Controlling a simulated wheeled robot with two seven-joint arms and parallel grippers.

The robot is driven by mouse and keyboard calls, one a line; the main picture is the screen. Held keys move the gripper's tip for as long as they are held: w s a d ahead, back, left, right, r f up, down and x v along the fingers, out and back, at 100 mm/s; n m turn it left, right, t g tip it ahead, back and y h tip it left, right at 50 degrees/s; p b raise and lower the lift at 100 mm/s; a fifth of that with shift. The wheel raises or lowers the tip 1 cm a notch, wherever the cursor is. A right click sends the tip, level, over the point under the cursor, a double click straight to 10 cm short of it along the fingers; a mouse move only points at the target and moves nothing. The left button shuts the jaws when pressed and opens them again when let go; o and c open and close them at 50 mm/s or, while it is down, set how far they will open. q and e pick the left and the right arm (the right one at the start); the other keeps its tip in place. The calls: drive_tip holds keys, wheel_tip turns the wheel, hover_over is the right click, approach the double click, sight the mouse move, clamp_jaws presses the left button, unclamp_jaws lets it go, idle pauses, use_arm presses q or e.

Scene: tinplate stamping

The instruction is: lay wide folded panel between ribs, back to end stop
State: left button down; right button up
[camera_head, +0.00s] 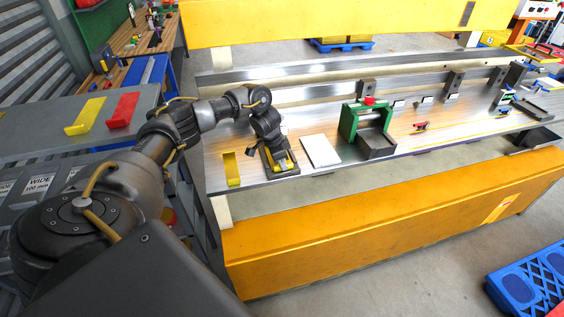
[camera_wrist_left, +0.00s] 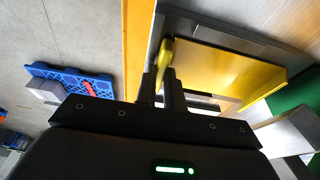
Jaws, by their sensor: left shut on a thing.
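The wide folded panel is yellow and shows in the left wrist view (camera_wrist_left: 225,72). Its upright flange is at the fingertips of my left gripper (camera_wrist_left: 165,80), which is shut on it. In the head view my left gripper (camera_head: 276,160) points down over a dark-edged fixture (camera_head: 295,171) on the press bed. Yellow strips of the panel show beside the fingers, low at the fixture. The gripper hides most of the panel, and the ribs and end stop are hard to make out. My right gripper is not in view.
A yellow piece (camera_head: 232,169) lies on the bed left of the fixture. Another yellow folded panel (camera_head: 86,117) and a red one (camera_head: 122,110) lie on the grey side table (camera_head: 40,135).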

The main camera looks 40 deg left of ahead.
use_arm(q)
drive_tip(key=shift+s+d+p, duration=0.1)
drive_tip(key=shift+d+p, duration=0.05)
drive_tip(key=shift+p, duration=0.25)
drive_tip(key=c, duration=1.4)
unclamp_jaws()
drive_tip(key=shift+c, duration=0.2)
drive_tip(key=shift+r, duration=0.1)
drive_tip(key=shift+r, duration=0.3)
drive_tip(key=b+v, duration=0.1)
drive_tip(key=v, duration=0.3)
drive_tip(key=shift+s+r+b, duration=0.15)
drive_tip(key=shift+r+b, duration=0.2)
drive_tip(key=v, duration=0.5)
drive_tip(key=shift+s+r+p, duration=0.1)
drive_tip(key=shift+p, duration=0.3)
